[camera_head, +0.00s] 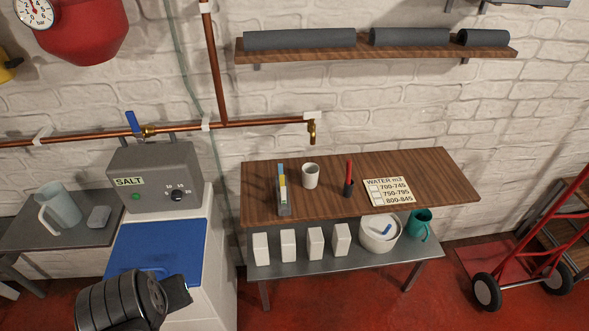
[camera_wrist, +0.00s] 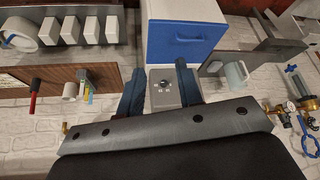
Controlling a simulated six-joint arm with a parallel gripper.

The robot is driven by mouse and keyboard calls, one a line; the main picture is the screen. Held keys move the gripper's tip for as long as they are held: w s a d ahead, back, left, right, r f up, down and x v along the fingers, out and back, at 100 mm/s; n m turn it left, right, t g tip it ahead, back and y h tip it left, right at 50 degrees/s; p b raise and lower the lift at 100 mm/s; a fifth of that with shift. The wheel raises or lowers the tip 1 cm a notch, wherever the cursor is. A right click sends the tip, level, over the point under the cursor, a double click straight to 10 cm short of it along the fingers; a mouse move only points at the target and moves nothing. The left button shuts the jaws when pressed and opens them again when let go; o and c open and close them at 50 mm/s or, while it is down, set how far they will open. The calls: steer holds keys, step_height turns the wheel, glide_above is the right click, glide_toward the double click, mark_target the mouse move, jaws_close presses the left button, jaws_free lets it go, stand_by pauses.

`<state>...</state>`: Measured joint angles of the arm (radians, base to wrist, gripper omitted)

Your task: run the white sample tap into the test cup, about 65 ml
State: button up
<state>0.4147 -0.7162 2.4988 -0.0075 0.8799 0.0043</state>
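The sample tap (camera_head: 312,131) is a brass spout at the right end of the copper wall pipe, with a white piece on top. No water shows below it. A white cup (camera_head: 310,176) stands upright on the wooden bench, below the tap in the picture; its contents cannot be made out. The cup also shows at the left of the upside-down wrist view (camera_wrist: 69,91). My gripper (camera_wrist: 160,75) is open, with two blue-grey fingers apart and nothing between them. In the head view my gripper (camera_head: 177,294) is low at the left, over the blue-lidded cabinet, far from tap and cup.
A blue-handled valve (camera_head: 133,123) sits on the pipe above the SALT unit (camera_head: 155,175). A jug (camera_head: 60,206) stands left.

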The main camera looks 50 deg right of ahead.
steer(key=shift+o, duration=0.5)
steer(key=o, duration=0.4)
steer(key=shift+w, duration=0.1)
steer(key=shift+c, duration=0.2)
steer(key=o, duration=0.4)
steer(key=shift+w+d+r+m, duration=0.15)
steer(key=shift+w+r+m, duration=0.15)
steer(key=shift+m, duration=0.2)
steer(key=shift+c, duration=0.2)
steer(key=w+d+r+m, duration=0.1)
steer(key=m, duration=0.1)
steer(key=w+d+r+m+y, duration=0.1)
steer(key=w+m, duration=0.1)
steer(key=w+d+r+m+t, duration=0.1)
steer(key=w+m, duration=0.1)
steer(key=m, duration=0.1)
steer(key=shift+w+d, duration=0.1)
steer(key=shift+d, duration=0.05)
steer(key=w+d+r+m+t+h, duration=0.1)
steer(key=w+d+r+m+t, duration=0.15)
steer(key=d+m, duration=0.55)
steer(key=w+d+r+m+t, duration=0.1)
steer(key=w+d+r+m, duration=0.2)
steer(key=d+m, duration=0.55)
steer(key=m+h, duration=0.7)
steer(key=m, duration=0.9)
glide_toward(312, 112)
steer(key=x, duration=1)
steer(key=shift+w+d+f, duration=0.15)
steer(key=shift+d, duration=0.05)
